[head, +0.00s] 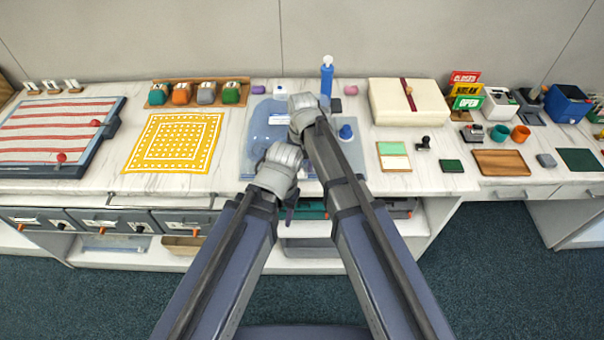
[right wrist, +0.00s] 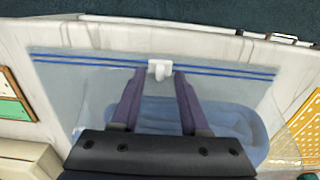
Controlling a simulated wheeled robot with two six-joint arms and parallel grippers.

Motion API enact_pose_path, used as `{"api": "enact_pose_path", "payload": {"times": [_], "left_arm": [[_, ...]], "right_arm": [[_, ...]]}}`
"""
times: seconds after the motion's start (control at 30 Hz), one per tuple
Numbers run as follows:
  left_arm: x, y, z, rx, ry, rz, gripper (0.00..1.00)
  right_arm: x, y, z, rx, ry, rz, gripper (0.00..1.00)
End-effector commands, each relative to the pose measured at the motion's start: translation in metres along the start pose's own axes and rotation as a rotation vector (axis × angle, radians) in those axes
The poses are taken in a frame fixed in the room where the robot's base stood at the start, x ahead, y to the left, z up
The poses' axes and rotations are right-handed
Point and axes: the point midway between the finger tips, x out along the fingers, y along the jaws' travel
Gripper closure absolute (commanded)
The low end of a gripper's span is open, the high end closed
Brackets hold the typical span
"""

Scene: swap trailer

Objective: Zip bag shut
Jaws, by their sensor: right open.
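A clear bluish bag (head: 262,128) lies flat on the counter, partly covered by my arms in the head view. In the right wrist view the bag (right wrist: 90,95) shows two blue zip lines (right wrist: 225,70) across its upper part and a folded blue item (right wrist: 215,122) inside. A white slider (right wrist: 160,69) sits on the zip near its middle. My right gripper (right wrist: 158,82) is open, its fingers on either side of the slider; I cannot tell whether they touch it. My left gripper (head: 284,180) is beside the right arm above the bag's front, its fingers mostly hidden.
A yellow patterned cloth (head: 175,142) lies left of the bag. A blue bottle (head: 327,78) stands behind it. A cream box (head: 425,103) and a green-and-cream card (head: 394,157) are to the right. The counter's front edge runs close to the zip.

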Motion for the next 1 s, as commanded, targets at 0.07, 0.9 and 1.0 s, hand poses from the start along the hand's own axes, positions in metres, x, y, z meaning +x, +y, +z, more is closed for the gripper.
{"api": "enact_pose_path", "payload": {"times": [0.07,0.9,1.0], "left_arm": [[0.0097,0.0009,-0.0006,0.0,0.0,0.0,0.5],[0.0101,0.001,-0.0006,0.0,0.0,0.0,0.5],[0.0101,0.001,-0.0006,0.0,0.0,0.0,0.5]], "right_arm": [[0.0098,0.0,0.0,0.0,0.0,0.0,0.55],[0.0102,0.0,0.0001,0.0,0.0,0.0,1.0],[0.0102,0.0,0.0001,0.0,0.0,0.0,1.0]]}}
